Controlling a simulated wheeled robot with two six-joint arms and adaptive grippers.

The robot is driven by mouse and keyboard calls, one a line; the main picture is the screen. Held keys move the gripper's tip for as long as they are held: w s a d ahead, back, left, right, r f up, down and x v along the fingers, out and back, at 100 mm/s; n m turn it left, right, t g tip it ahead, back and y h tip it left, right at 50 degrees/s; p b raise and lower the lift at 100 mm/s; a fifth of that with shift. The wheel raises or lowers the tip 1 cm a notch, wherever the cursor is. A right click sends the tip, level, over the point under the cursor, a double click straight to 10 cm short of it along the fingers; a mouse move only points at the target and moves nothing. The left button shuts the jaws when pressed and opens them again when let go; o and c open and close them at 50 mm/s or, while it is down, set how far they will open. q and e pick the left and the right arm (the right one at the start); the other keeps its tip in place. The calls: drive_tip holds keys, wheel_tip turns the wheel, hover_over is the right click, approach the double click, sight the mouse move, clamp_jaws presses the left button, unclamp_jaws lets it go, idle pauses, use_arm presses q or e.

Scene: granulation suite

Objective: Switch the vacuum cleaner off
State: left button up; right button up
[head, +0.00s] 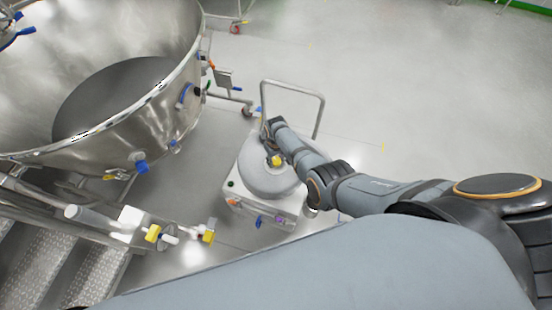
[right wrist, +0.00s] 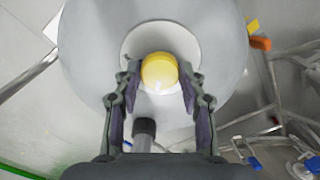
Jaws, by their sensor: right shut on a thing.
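The vacuum cleaner (head: 254,177) stands on the floor near the middle of the head view, with a round grey top on a pale square base. Its grey top fills much of the right wrist view (right wrist: 88,60). A round yellow knob (head: 277,160) sits on the top, and in the right wrist view the knob (right wrist: 160,72) lies on a white disc. My right gripper (right wrist: 160,78) comes down over the top, with one finger on each side of the yellow knob, shut on it. My left gripper is in neither view.
A metal handle frame (head: 322,105) rises behind the vacuum cleaner. A large steel vessel (head: 150,120) stands to its left, with steel pipework (head: 120,225) and treaded steps (head: 50,250) in front. The floor (head: 430,90) behind and to the right is clear.

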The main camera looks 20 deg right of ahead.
sight(276, 161)
drive_tip(key=o, duration=1.2)
drive_tip(key=shift+c, duration=0.2)
wheel_tip(276, 161, up, 12)
